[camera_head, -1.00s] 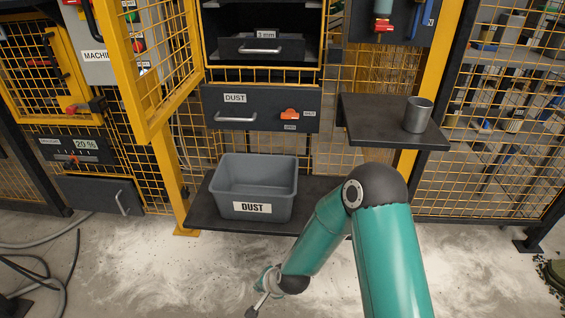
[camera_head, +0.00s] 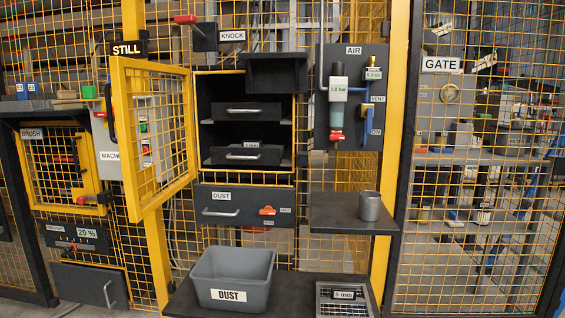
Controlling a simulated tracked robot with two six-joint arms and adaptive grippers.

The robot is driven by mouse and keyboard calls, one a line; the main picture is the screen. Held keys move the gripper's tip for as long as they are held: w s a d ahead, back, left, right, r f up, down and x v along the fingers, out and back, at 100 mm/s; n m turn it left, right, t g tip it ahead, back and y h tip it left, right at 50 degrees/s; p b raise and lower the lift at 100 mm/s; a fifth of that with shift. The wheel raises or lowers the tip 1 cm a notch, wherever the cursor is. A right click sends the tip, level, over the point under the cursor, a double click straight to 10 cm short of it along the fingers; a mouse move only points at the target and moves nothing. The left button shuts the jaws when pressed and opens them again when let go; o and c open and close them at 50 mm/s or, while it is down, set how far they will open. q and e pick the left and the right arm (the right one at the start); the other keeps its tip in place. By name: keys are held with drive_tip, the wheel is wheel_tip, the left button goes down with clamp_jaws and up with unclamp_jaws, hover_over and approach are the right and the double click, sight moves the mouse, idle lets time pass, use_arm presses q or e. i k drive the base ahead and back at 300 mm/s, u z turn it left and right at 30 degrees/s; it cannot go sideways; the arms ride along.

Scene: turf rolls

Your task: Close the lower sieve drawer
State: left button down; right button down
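The lower sieve drawer (camera_head: 245,156) is a dark box with a light bar handle and a small label, in the dark open cabinet (camera_head: 203,130) in the head view. The upper sieve drawer (camera_head: 249,113) is above it, also with a bar handle. Both fronts face me; how far the lower one stands out is hard to tell. The yellow mesh door (camera_head: 153,130) of the cabinet is swung open to the left. Neither of my grippers is in view.
Below the cabinet is the DUST drawer (camera_head: 246,205) with an orange latch. A grey DUST bin (camera_head: 232,279) and a 5 mm sieve (camera_head: 343,309) are on the low shelf. A metal cup (camera_head: 370,206) stands on the side shelf (camera_head: 335,222). The open door borders the cabinet's left side.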

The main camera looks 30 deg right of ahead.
sight(231, 154)
drive_tip(key=z, duration=0.25)
drive_tip(key=i, duration=1.25)
drive_tip(key=u, duration=0.05)
